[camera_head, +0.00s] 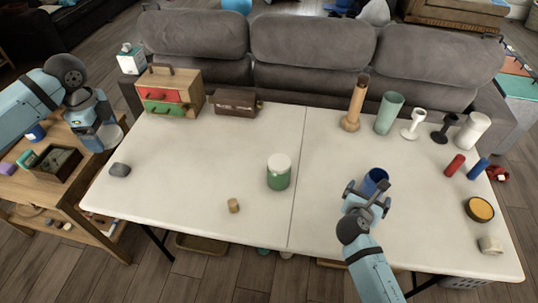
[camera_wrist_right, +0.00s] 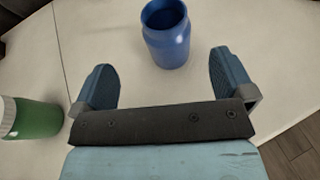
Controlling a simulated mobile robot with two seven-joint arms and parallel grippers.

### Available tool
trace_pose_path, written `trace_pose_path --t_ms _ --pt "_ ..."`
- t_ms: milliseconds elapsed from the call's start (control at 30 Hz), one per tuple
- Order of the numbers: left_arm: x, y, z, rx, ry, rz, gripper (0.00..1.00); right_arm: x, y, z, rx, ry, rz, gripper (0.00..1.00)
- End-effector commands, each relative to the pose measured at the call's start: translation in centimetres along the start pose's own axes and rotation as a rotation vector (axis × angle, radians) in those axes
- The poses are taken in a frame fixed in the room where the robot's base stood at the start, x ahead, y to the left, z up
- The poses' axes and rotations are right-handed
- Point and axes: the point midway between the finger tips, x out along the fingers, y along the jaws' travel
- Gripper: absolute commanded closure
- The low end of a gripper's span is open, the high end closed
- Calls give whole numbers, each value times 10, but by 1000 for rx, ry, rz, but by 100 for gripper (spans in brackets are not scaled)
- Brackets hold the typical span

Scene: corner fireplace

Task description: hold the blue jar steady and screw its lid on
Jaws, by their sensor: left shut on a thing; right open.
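The blue jar (camera_head: 375,179) stands upright on the white table, with its mouth open and no lid on it. In the right wrist view the blue jar (camera_wrist_right: 168,42) is just ahead of the fingertips, apart from both. My right gripper (camera_head: 369,196) is open and empty beside it; its two spread fingers also show in the wrist view (camera_wrist_right: 161,61). My left gripper (camera_head: 98,124) is at the far left, over the wooden side table. It is shut on a pale round thing (camera_head: 113,138) that looks like a lid; the fingers partly hide it.
A green jar with white lid (camera_head: 279,174) stands left of the blue jar. A small tan cylinder (camera_head: 234,206) and a grey stone (camera_head: 120,170) lie further left. Vases (camera_head: 389,114), goblets and small cylinders crowd the right back. The table (camera_head: 200,170) is mostly clear at centre left.

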Motion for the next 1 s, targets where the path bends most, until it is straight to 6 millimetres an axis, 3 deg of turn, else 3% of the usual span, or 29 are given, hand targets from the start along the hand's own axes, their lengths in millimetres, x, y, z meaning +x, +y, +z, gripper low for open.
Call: trace_pose_path --t_ms 367,700,1000 --pt "0 0 0 -1 0 0 43 3 0 0 1 0 0 0" --pt "0 0 0 -1 0 0 43 57 0 0 1 -1 0 0" --pt "0 0 0 -1 0 0 43 68 0 0 2 0 1 0"
